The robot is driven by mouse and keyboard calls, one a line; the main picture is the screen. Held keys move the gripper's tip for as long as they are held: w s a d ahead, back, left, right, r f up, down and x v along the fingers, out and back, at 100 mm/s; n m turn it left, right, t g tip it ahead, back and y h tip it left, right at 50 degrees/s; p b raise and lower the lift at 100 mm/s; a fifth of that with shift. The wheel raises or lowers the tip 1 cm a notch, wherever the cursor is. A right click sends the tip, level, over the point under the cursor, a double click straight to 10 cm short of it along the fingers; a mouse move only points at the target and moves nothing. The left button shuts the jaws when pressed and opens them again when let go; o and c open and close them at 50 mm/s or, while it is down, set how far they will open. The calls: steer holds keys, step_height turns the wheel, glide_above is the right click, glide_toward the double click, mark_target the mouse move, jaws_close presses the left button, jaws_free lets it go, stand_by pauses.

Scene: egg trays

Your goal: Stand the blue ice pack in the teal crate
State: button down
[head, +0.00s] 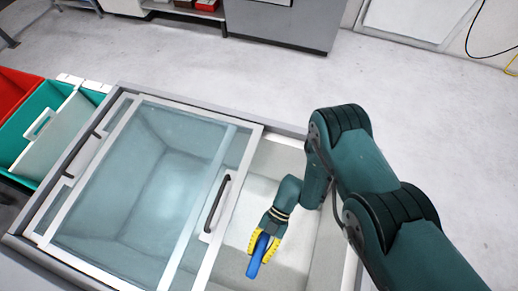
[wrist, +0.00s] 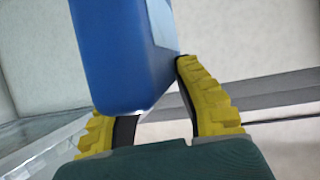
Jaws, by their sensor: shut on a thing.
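The blue ice pack (head: 256,260) is in my gripper (head: 264,243), over the open right part of a chest freezer in the head view. In the wrist view the blue ice pack (wrist: 112,55) rises between the yellow fingers of my gripper (wrist: 150,105), which is shut on it; a pale label shows on one side. The pack's far end is cut off there. The teal crate (head: 20,130) is at the left edge of the head view, beyond the freezer's left side.
The chest freezer's glass lid (head: 150,185) covers its left and middle part and has a dark handle (head: 218,203). The freezer's grey rim (head: 215,110) runs around the opening. A red crate (head: 15,88) is behind the teal one. Open floor lies behind the freezer.

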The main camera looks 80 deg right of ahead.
step_height(320, 180, up, 10)
steer(key=p, duration=1.2)
steer(key=shift+r, duration=0.15)
steer(key=shift+f, duration=0.2)
step_height(320, 180, down, 15)
steer(key=b, duration=1.7)
steer(key=shift+r, duration=0.15)
steer(key=shift+r, duration=0.15)
